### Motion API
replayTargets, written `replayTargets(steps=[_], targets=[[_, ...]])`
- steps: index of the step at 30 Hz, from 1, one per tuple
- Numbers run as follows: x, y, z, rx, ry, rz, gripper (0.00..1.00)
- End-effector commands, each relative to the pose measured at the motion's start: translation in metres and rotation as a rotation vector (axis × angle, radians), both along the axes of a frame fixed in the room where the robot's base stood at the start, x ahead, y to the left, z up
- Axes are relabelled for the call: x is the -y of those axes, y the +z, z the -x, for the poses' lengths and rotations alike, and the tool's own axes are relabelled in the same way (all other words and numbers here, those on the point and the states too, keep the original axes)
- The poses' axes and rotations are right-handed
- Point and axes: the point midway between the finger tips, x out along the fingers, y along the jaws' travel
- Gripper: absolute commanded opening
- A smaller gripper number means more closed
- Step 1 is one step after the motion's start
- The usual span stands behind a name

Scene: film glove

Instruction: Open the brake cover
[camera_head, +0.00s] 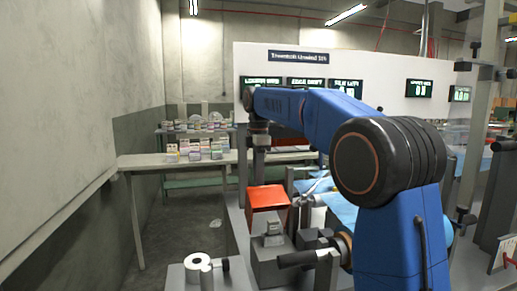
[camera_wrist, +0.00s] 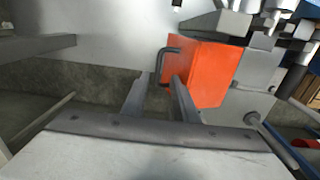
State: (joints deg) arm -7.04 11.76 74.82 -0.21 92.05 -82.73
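The brake cover appears to be the orange-red box (camera_head: 267,198) below the end of my arm in the head view. In the wrist view the orange cover (camera_wrist: 204,72) fills the upper middle, with a dark bent handle (camera_wrist: 172,50) on its left side. My gripper (camera_wrist: 160,78) is open, its two dark fingers apart and pointing at the handle. The handle's lower end shows in the gap between the fingertips; I cannot tell whether it is at their depth. No contact is clear. The cover looks closed. In the head view the fingers cannot be made out.
Grey machine blocks and a black-handled part (camera_head: 297,258) stand in front of the cover. A white roll (camera_head: 197,262) lies at the front left. A long table (camera_head: 140,160) with stacked small boxes (camera_head: 196,149) stands behind.

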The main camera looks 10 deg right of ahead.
Motion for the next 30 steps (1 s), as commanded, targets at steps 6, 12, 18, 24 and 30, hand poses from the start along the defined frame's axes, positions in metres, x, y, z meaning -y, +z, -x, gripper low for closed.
replayTargets(steps=[6, 12, 18, 24, 30], targets=[[0.0, 0.041, 0.0, 0.002, 0.0, 0.0, 0.26], [0.0, 0.081, 0.001, 0.003, 0.0, 0.0, 0.26], [0.0, 0.116, 0.001, 0.003, 0.0, 0.0, 0.26], [0.0, 0.142, 0.002, 0.002, 0.0, 0.0, 0.26], [0.0, 0.154, 0.003, 0.0, 0.0, 0.0, 0.26]])
